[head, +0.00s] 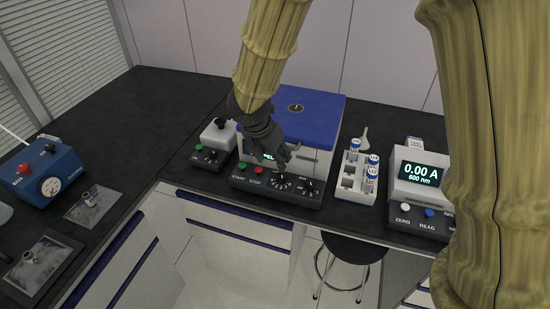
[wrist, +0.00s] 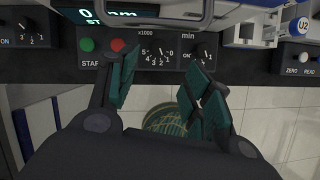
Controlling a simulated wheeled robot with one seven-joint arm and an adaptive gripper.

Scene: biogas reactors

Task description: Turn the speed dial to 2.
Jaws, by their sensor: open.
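The speed dial, marked x1000 with a scale of 0 to 5, shows on the dark front panel of the centrifuge in the wrist view (wrist: 160,58) and the head view (head: 281,183). I cannot read its setting surely. My gripper (wrist: 161,72) is open and empty, its green-padded fingers spread to either side of the dial in the wrist view. In the head view my gripper (head: 285,152) hangs just above the panel; I see no contact with the dial. The centrifuge (head: 305,108) has a blue lid and a display partly hidden by my gripper.
The min dial (wrist: 204,54) is close right of the speed dial, near one finger. Green start (wrist: 87,45) and red stop (wrist: 117,45) buttons are at left. A white vial rack (head: 352,187) and a photometer (head: 420,176) stand right; a small mixer (head: 217,136) stands left.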

